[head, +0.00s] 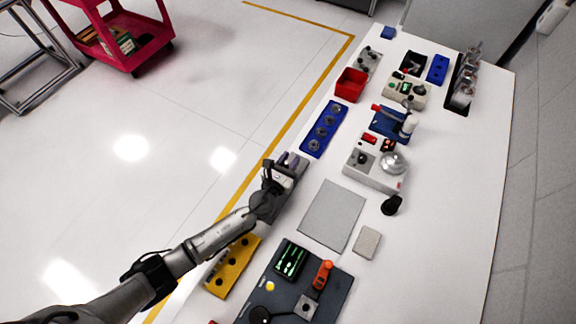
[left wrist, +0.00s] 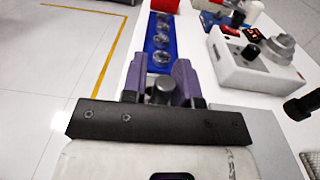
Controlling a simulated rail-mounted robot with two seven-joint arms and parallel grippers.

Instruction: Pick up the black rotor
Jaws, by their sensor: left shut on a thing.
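My left gripper (head: 290,161) is over the left edge of the white table, just below the blue tray. In the left wrist view its two purple fingers (left wrist: 164,82) are closed on a dark cylindrical part, which looks like the black rotor (left wrist: 163,91). Only the rounded top of that part shows between the fingers; its lower end is hidden. In the head view the gripper hides most of it. My right gripper is not in view.
A blue tray (head: 313,147) with several round metal parts lies beyond the gripper. A yellow block (head: 220,286) lies nearer. A grey plate (head: 332,215) and a black knob-shaped thing (head: 391,206) lie to the right. A white box (head: 364,176) with a dial stands beyond.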

